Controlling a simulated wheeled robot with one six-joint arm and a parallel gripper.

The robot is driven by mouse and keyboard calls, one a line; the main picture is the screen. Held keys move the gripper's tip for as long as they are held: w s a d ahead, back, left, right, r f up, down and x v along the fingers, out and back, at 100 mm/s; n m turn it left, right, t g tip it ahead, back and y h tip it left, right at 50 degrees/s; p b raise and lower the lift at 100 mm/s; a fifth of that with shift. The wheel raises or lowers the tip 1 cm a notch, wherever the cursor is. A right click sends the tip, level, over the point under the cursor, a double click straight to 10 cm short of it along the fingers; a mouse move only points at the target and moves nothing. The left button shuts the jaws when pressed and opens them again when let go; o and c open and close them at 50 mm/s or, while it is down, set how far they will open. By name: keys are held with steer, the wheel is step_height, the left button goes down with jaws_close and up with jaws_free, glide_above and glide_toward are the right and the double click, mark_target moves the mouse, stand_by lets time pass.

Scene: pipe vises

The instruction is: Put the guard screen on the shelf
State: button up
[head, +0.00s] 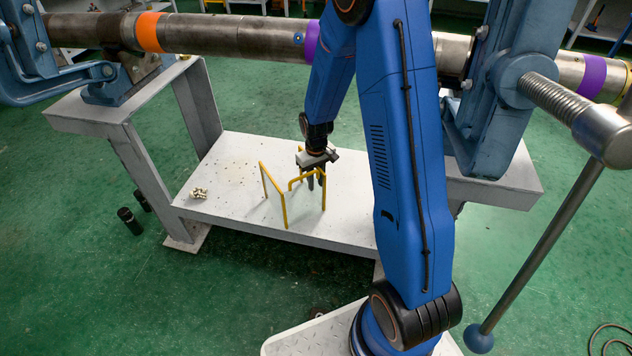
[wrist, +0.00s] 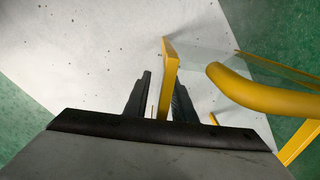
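The guard screen (head: 285,212) is a yellow frame with a clear panel and a yellow handle. In the head view it appears to stand upright on the white shelf (head: 235,160), near its front edge; exact contact at its feet is hard to tell. My gripper (head: 316,184) points down at the screen's right part. In the wrist view the fingers (wrist: 162,100) are apart, one on each side of a yellow bar of the screen (wrist: 169,70), with a gap on the left. The curved yellow handle (wrist: 262,94) lies to the right of the fingers.
Small pale fittings (head: 198,193) lie at the shelf's left front corner. A long pipe (head: 220,36) in blue vises (head: 505,90) runs above the shelf. The shelf's left part is mostly clear.

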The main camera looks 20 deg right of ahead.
step_height(320, 180, up, 12)
steer(key=shift+r, duration=0.15)
stand_by(0.5)
step_height(320, 180, down, 11)
steer(key=shift+r, duration=0.2)
stand_by(0.8)
steer(key=shift+f, duration=0.1)
